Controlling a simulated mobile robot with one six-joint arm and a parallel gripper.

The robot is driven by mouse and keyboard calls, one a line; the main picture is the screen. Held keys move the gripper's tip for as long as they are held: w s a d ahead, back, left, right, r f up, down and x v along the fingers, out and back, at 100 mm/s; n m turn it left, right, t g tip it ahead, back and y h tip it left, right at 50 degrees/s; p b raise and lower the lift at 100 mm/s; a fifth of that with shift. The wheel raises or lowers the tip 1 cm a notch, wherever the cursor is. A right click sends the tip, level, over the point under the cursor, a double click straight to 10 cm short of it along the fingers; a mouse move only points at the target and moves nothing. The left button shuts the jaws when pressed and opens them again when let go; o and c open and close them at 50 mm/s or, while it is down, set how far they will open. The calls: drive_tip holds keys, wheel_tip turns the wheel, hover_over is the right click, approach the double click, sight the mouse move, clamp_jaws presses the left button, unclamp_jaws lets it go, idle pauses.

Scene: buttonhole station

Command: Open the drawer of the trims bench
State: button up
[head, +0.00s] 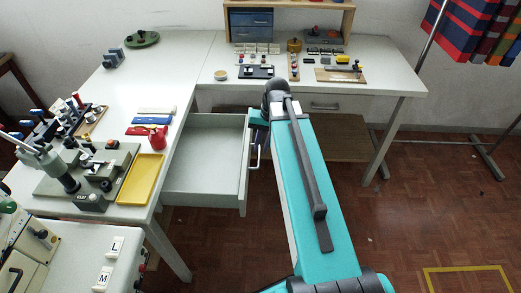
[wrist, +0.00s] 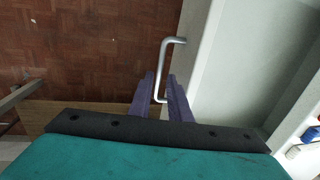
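A pale grey drawer (head: 202,178) stands pulled far out of the left white bench (head: 125,88), empty inside. Its silver bar handle (head: 255,156) is on the front panel, facing right; the handle also shows in the wrist view (wrist: 164,62). My gripper (wrist: 160,80) has its two purple fingers on either side of the handle's near end, with visible gaps between fingers and bar. It looks open around the handle. In the head view my teal arm mostly hides the gripper. No label shows which bench is the trims bench.
The back bench (head: 388,75) has a closed drawer (head: 325,105) behind my arm. A yellow tray (head: 140,180), red item (head: 158,138) and grey machine (head: 75,185) stand on the left bench. A white machine table (head: 75,260) is at front left.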

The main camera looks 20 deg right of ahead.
wheel_tip(320, 180, up, 11)
drive_tip(key=s+d, duration=0.1)
drive_tip(key=d, duration=0.1)
idle(0.5)
drive_tip(key=shift+f, duration=0.1)
drive_tip(key=shift+a, duration=0.1)
idle(0.4)
